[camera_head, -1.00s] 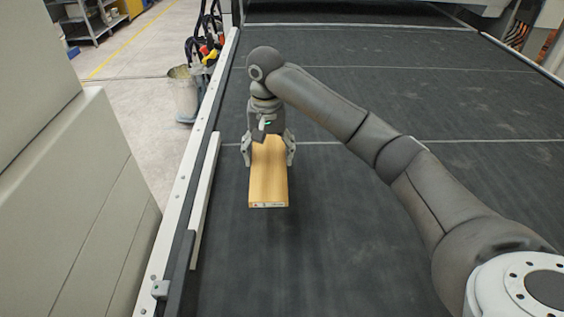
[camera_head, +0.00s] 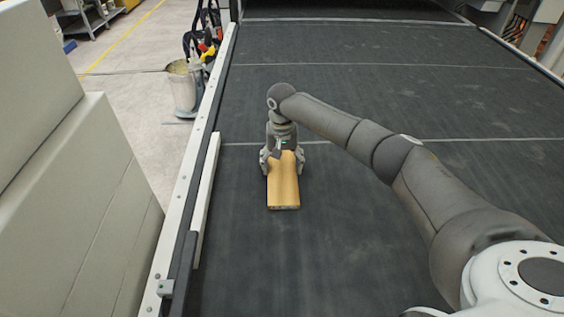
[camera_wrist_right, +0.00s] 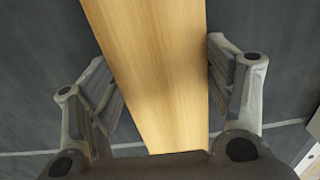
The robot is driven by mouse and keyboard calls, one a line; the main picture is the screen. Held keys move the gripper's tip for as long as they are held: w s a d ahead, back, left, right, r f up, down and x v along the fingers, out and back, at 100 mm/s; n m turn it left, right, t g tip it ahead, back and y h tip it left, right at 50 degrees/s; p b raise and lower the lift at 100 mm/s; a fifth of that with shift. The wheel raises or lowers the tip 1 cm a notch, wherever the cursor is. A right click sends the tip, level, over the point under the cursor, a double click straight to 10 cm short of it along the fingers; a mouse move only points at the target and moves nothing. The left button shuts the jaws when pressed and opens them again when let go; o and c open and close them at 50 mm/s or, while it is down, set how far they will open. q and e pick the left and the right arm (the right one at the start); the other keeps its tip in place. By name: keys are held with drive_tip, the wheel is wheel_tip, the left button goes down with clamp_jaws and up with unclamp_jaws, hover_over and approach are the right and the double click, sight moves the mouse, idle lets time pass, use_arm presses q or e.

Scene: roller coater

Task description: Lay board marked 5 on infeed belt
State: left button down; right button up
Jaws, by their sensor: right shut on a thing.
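A light wooden board (camera_head: 284,188) is held at its far end by my right gripper (camera_head: 283,162), above or on the dark infeed belt (camera_head: 390,230). Its long side runs roughly along the belt. The marking on its near end face is too small to read. In the right wrist view, the board (camera_wrist_right: 160,50) passes between the two fingers of my right gripper (camera_wrist_right: 160,82), one at each side edge. I cannot tell for sure whether its underside touches the belt (camera_wrist_right: 35,110). My left gripper is not in view.
A white side rail (camera_head: 190,200) with a short pale guide strip (camera_head: 205,190) borders the belt on the left. Beige machine housing (camera_head: 85,190) stands beyond it. A bucket (camera_head: 182,90) stands on the floor. The belt is clear around the board.

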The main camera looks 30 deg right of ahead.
sight(282, 167)
drive_tip(key=o, duration=0.7)
drive_tip(key=shift+f, duration=0.15)
drive_tip(key=o, duration=0.5)
wheel_tip(282, 167, up, 12)
drive_tip(key=b, duration=0.2)
drive_tip(key=shift+r+b, duration=0.2)
drive_tip(key=shift+b, duration=0.2)
